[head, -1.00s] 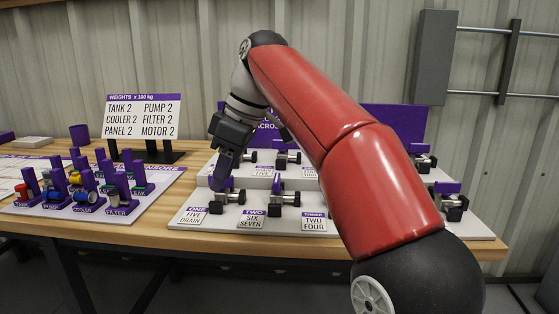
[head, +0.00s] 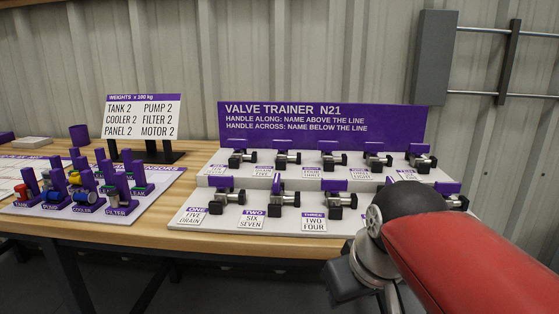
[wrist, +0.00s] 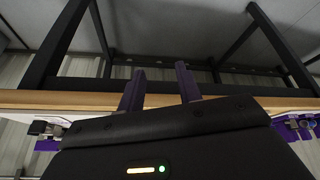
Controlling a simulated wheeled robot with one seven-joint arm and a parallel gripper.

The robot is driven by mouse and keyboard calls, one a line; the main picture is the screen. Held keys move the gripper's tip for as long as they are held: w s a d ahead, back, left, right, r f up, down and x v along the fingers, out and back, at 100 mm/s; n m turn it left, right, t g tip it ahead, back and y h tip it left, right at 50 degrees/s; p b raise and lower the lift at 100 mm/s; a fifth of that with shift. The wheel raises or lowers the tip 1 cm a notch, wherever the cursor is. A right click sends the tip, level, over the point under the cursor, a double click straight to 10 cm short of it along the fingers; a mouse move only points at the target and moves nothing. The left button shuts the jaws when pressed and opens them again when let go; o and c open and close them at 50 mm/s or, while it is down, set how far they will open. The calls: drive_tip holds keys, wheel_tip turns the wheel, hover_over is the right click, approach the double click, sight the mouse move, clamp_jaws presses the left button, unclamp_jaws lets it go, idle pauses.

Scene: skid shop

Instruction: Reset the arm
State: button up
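My gripper (wrist: 159,76) shows in the wrist view with its two purple fingers apart and nothing between them. It is in front of the bench's front edge, and the wrist view looks toward the table legs. In the head view my red arm is folded at the lower right, and the fingers are hidden there. The valve trainer panel (head: 320,125) stands behind two stepped rows of valves with purple handles. The valve over the card ONE (head: 228,196) is clear of my gripper. My arm covers the right end of the front row.
The wooden bench (head: 190,236) holds a rack of colored parts (head: 85,190) at left, a weights sign (head: 142,116) and a purple cup (head: 79,135). A grey wall box (head: 435,58) and rails are at upper right.

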drive_tip(key=s+d+f+m+h, duration=0.1)
drive_tip(key=s+d+f+m, duration=0.2)
drive_tip(key=s+f, duration=0.3)
wheel_tip(320, 180, down, 3)
drive_tip(key=shift+s+d+r+m+t, duration=0.2)
drive_tip(key=shift+d+m+t, duration=0.1)
drive_tip(key=shift+d, duration=0.45)
